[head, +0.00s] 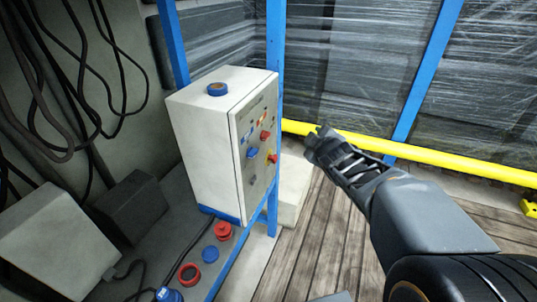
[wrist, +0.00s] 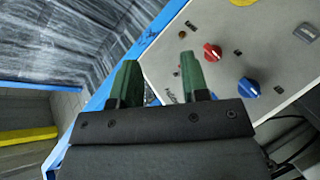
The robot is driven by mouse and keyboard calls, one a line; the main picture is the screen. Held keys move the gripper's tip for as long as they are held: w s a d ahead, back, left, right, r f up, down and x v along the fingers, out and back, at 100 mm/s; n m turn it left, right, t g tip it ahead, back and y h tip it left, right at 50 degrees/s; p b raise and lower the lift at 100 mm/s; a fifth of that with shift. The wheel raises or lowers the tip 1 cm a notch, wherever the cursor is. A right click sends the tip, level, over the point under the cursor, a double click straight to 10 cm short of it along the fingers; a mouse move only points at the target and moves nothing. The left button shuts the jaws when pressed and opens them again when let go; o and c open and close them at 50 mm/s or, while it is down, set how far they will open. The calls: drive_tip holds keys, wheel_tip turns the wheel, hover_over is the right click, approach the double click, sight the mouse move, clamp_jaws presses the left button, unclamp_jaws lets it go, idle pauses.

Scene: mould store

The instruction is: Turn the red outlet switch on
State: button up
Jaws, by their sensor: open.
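A white control box (head: 200,132) stands on the blue frame, its front panel facing right. Two red knobs show on the panel in the head view: an upper one (head: 265,135) and a lower one (head: 272,158). A blue knob (head: 252,153) is left of them. In the wrist view a red knob (wrist: 211,52) and a blue knob (wrist: 248,87) show on the panel. I cannot tell which red knob is the outlet switch; labels are too small to read. My gripper (head: 322,140) is open and empty, right of the panel and apart from it. Its green fingers (wrist: 160,68) show in the wrist view.
A blue upright (head: 273,45) rises behind the box. A yellow rail (head: 430,157) runs behind my gripper. Red and blue round parts (head: 209,254) lie on the lower surface. Cables (head: 75,60) hang at left. The wooden floor (head: 310,240) is clear.

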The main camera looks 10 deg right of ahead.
sight(268, 137)
drive_tip(key=w+a+f+n+t+y+b, duration=0.1)
drive_tip(key=w+a+f+n+y+b, duration=0.15)
drive_tip(key=f+n+y+b, duration=0.8)
drive_tip(key=w+a+r+n+y+p, duration=0.1)
drive_tip(key=w+a+r+n+p, duration=0.1)
drive_tip(key=w+a, duration=0.5)
drive_tip(key=w+r+n, duration=0.1)
drive_tip(key=w+n, duration=0.1)
drive_tip(key=w, duration=0.1)
drive_tip(key=shift+w+a+r+p, duration=0.15)
drive_tip(key=shift+w+a+p, duration=0.1)
drive_tip(key=shift+a+p, duration=0.1)
clamp_jaws()
